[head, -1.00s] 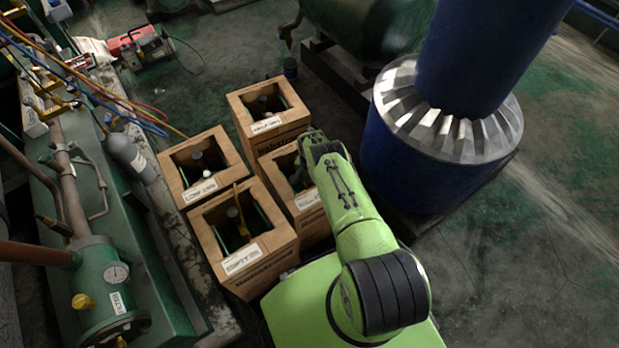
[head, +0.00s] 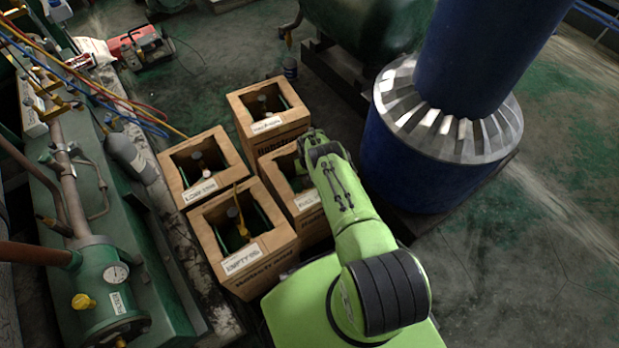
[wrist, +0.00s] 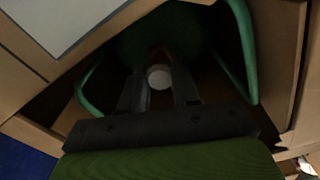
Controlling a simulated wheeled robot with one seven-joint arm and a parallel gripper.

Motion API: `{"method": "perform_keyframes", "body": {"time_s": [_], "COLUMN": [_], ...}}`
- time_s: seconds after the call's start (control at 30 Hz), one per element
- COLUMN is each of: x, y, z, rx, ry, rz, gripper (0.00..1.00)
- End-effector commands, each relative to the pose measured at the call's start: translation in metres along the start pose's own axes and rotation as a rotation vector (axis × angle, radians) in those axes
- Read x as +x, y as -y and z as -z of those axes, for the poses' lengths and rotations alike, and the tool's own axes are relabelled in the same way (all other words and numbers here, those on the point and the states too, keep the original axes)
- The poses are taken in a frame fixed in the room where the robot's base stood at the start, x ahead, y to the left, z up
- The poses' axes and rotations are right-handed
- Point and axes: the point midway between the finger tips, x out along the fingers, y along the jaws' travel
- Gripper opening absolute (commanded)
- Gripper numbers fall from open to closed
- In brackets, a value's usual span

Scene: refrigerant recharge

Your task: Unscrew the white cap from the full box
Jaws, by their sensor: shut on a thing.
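The full box (head: 308,221) is the right-hand cardboard box, with a white label, partly covered by my arm. In the wrist view I look down into the box (wrist: 281,60), which holds a dark green cylinder with green handle bars (wrist: 240,50). The round white cap (wrist: 159,77) sits in the middle of the cylinder's top. My gripper (wrist: 160,88) reaches down into the box, with one finger on each side of the cap, shut on it. In the head view, my arm hides the cap and the fingers.
Three more open boxes stand close by: the half box (head: 277,146) behind, the low box (head: 175,172) to the left and the empty box (head: 266,272) in front. A blue column (head: 415,175) stands right of my arm. Green pipework (head: 110,275) lines the left side.

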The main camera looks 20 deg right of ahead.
Motion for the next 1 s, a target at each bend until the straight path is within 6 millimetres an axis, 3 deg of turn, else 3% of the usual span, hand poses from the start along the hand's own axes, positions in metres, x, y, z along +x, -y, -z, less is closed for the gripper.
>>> {"method": "perform_keyframes", "body": {"time_s": [0.13, 0.3, 0.57, 0.67, 1.0], "x": [0.0002, 0.0004, 0.0004, 0.0004, -0.0091], "y": [0.0001, 0.0000, 0.0001, 0.0003, 0.0002], "z": [-0.0001, -0.0004, -0.0005, -0.0004, -0.0001], "rx": [-0.044, -0.302, -0.344, -0.498, -0.484], "ry": [0.000, 0.001, 0.001, 0.001, 0.000], "rz": [0.000, -0.001, 0.000, 0.000, 0.000], "gripper": [0.02, 0.02, 0.02, 0.02, 0.02]}}
